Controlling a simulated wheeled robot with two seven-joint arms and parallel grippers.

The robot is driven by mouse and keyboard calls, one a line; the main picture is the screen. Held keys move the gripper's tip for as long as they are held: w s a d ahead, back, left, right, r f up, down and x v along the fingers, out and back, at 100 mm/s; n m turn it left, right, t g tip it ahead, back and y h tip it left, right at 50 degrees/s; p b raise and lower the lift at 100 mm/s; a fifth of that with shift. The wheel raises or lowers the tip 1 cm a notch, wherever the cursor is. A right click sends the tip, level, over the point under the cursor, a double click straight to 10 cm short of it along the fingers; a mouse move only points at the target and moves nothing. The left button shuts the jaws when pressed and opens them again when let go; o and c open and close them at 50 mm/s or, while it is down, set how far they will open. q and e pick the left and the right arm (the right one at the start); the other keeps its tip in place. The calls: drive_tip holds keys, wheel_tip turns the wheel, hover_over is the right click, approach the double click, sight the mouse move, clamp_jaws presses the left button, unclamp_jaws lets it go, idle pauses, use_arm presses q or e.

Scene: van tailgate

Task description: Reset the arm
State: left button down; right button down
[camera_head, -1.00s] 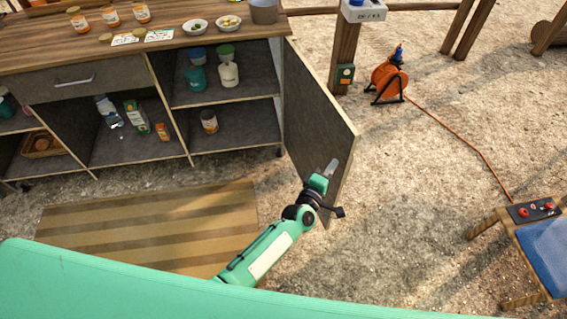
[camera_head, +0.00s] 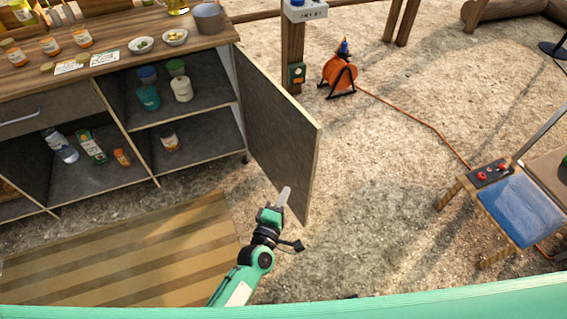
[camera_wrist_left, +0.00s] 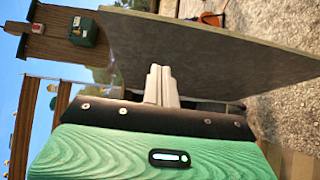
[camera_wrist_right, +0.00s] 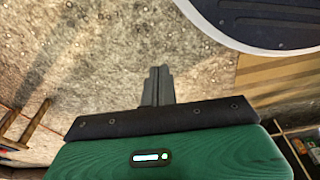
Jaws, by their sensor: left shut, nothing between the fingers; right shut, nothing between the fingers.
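My left gripper (camera_head: 284,197) is shut and empty, in front of the lower part of the open cabinet door (camera_head: 283,135) in the head view. In the left wrist view its closed fingers (camera_wrist_left: 160,86) point toward the grey face of the door (camera_wrist_left: 200,55); I cannot tell whether they touch it. My right gripper is outside the head view. In the right wrist view its fingers (camera_wrist_right: 158,86) are shut and empty above the gravel ground, near a dark round plate with a pale rim (camera_wrist_right: 255,22).
The cabinet's open shelves (camera_head: 200,100) hold several bottles and jars. A striped mat (camera_head: 130,250) lies before it. An orange cable reel (camera_head: 340,75) stands behind the door, its cable running to a blue-seated chair (camera_head: 522,208) at right. Gravel between them is mostly clear.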

drive_tip(key=shift+a, duration=0.2)
